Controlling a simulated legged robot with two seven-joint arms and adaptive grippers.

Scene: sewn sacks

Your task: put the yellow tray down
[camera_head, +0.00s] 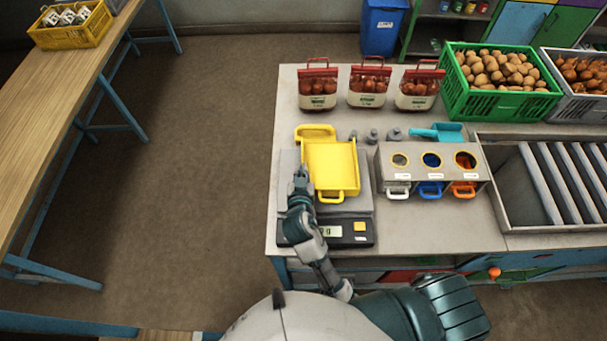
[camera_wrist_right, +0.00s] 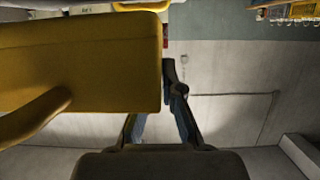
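The yellow tray (camera_head: 331,166) is over the grey plate of the scale (camera_head: 354,208) on the worktable; I cannot tell whether it touches the plate. One handle faces the near side. My right gripper (camera_head: 301,181) is at its left edge. In the right wrist view the tray (camera_wrist_right: 80,65) fills the upper left. One finger of the gripper (camera_wrist_right: 163,88) lies against the tray's edge and the other is hidden behind the tray, so it appears shut on the side wall. My left gripper is not in view.
Right of the scale stands a grey box (camera_head: 430,165) with three round holes and coloured handles. Small grey weights (camera_head: 373,136) and a blue scoop (camera_head: 437,132) lie behind. Three red sacks (camera_head: 368,87) and a green potato crate (camera_head: 497,100) line the back.

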